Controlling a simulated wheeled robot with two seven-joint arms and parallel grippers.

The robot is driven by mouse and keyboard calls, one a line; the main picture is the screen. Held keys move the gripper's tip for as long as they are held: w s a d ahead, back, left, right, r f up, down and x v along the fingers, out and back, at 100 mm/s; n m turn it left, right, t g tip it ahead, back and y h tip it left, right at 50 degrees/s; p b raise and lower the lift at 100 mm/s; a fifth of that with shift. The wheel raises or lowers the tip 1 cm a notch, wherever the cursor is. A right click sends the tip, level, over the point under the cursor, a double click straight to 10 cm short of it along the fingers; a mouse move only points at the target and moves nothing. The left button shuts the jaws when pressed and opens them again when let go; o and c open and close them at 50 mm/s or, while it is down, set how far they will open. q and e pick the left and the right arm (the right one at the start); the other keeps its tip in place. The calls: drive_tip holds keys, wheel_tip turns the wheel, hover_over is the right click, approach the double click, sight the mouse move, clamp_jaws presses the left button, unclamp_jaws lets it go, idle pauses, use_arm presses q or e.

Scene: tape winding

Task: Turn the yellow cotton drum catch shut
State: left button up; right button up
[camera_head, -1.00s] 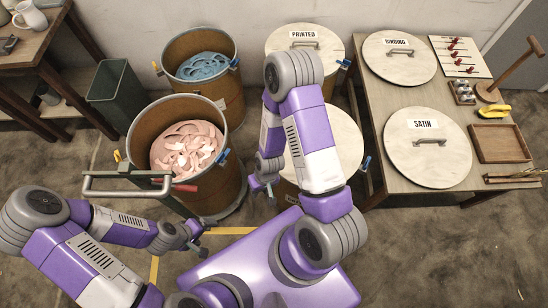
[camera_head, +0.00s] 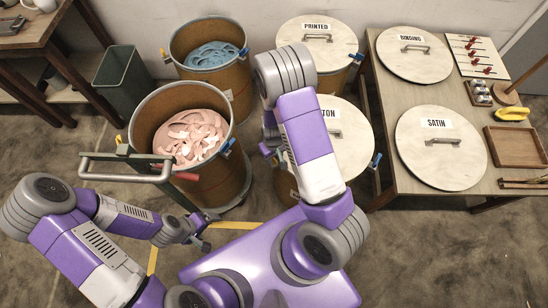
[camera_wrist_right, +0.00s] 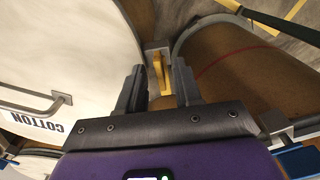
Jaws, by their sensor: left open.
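The cotton drum has a pale round lid (camera_head: 350,140) with a handle; its label is partly covered by my right arm in the head view. In the right wrist view the lid (camera_wrist_right: 60,60) fills the left side, labelled COTTON. The yellow catch (camera_wrist_right: 158,75) stands at the lid's edge, on a metal bracket. My right gripper (camera_wrist_right: 158,88) is open, and the catch shows between its fingertips; I cannot tell whether they touch it. The right gripper is mostly hidden behind my arm in the head view. My left gripper (camera_head: 200,232) is open and empty, low in front of the pink-filled drum.
An open drum (camera_head: 222,175) with pink strips stands left of the cotton drum, with a cart handle (camera_head: 125,178) before it. A drum with blue strips (camera_head: 210,55) and the printed lid (camera_head: 317,50) are behind. A table with the satin lid (camera_head: 440,165) stands at right.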

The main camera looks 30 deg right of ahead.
drive_tip(key=shift+f, duration=0.15)
clamp_jaws()
drive_tip(key=shift+m, duration=0.3)
drive_tip(key=m+p, duration=0.1)
drive_tip(key=m, duration=0.2)
drive_tip(key=shift+p, duration=0.4)
drive_tip(key=m+p, duration=0.1)
drive_tip(key=m, duration=0.4)
drive_tip(key=shift+a, duration=0.1)
drive_tip(key=m+p, duration=0.2)
drive_tip(key=m, duration=0.2)
drive_tip(key=shift+m, duration=0.3)
drive_tip(key=shift+w+m+p, duration=0.1)
drive_tip(key=shift+m+p, duration=0.6)
drive_tip(key=shift+m, duration=1.6)
